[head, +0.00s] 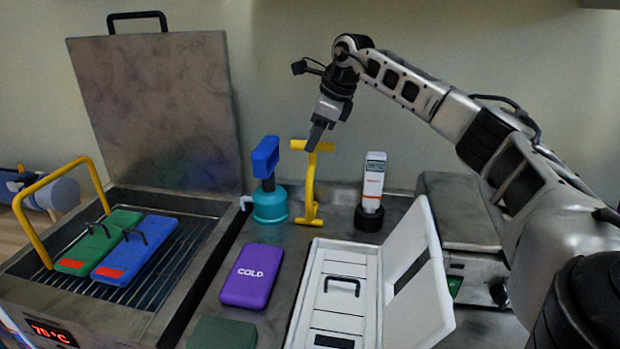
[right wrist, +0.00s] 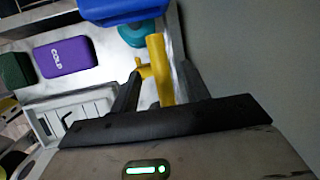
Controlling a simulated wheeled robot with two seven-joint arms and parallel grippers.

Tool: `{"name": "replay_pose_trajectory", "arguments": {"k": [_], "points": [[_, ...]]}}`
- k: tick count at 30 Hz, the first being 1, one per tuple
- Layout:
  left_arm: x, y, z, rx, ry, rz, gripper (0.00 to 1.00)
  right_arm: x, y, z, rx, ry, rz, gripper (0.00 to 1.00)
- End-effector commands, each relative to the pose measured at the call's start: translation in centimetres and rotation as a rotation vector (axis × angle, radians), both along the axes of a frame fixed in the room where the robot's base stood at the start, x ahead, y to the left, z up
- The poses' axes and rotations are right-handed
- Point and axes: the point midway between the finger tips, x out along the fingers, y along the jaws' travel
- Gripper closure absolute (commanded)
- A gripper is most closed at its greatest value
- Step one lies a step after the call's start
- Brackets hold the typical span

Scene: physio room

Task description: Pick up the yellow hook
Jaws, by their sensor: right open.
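The yellow hook (head: 309,185) stands upright on the counter, between the blue-handled teal bottle and the white thermometer-like device. My right gripper (head: 317,137) is at the hook's upper part in the head view, pointing down. In the right wrist view, the yellow hook (right wrist: 160,68) shows between the two dark fingers of the right gripper (right wrist: 160,92), which are apart. I cannot tell whether either finger touches it. My left gripper is in neither view.
The teal bottle (head: 270,204) stands close left of the hook, the white device (head: 373,182) to its right. An open white case (head: 313,295) and purple COLD pack (head: 251,276) lie in front. An open heater (head: 190,278) with green and blue packs stands left.

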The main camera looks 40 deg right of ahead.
Motion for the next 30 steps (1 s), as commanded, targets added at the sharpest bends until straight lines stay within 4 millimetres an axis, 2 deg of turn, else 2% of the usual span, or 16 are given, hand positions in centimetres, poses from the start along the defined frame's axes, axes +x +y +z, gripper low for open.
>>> {"name": "replay_pose_trajectory", "arguments": {"k": [5,12,21,22,24,27,30], "points": [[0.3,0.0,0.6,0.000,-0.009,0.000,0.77,0.6,0.3,-1.3,0.000,0.003,0.002,0.54],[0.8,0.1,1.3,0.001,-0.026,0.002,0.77,2.0,0.7,-4.4,0.000,0.002,-0.001,0.54],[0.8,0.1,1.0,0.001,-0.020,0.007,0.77,2.3,0.7,-5.1,0.001,-0.001,0.000,0.54],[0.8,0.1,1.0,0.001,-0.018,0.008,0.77,2.3,0.7,-5.1,0.001,-0.001,0.000,0.57],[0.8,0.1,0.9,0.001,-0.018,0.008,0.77,2.3,0.7,-5.1,0.001,-0.001,0.000,0.76],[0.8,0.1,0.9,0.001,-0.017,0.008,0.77,2.3,0.7,-5.0,0.000,-0.001,0.000,1.00],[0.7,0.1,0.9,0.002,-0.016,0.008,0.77,2.3,0.7,-5.0,0.001,-0.002,0.000,1.00]]}}
